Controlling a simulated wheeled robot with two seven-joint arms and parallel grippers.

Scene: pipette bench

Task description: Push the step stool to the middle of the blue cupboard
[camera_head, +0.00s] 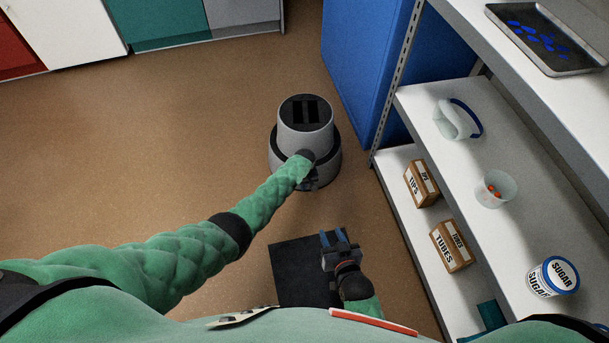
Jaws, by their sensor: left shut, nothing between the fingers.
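The step stool (305,112) is a round grey stool with a black ribbed top and a dark band around its wider base. It stands upright on the brown floor in the upper middle of the head view. The blue cupboard (365,65) stands behind and to the right of it, with floor between them. My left gripper (311,184) is shut and empty at the near side of the stool's base; my forearm hides part of it, and I cannot tell whether it touches. My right gripper (338,238) is open and empty, lower in the view and apart from the stool.
A white shelf unit on the right holds a jug (455,121), a beaker (495,189), a sugar tin (553,277), two cardboard boxes (450,246) and a metal tray (497,16). Red, white, teal and grey cabinets (165,22) line the upper left. The floor left of the stool is clear.

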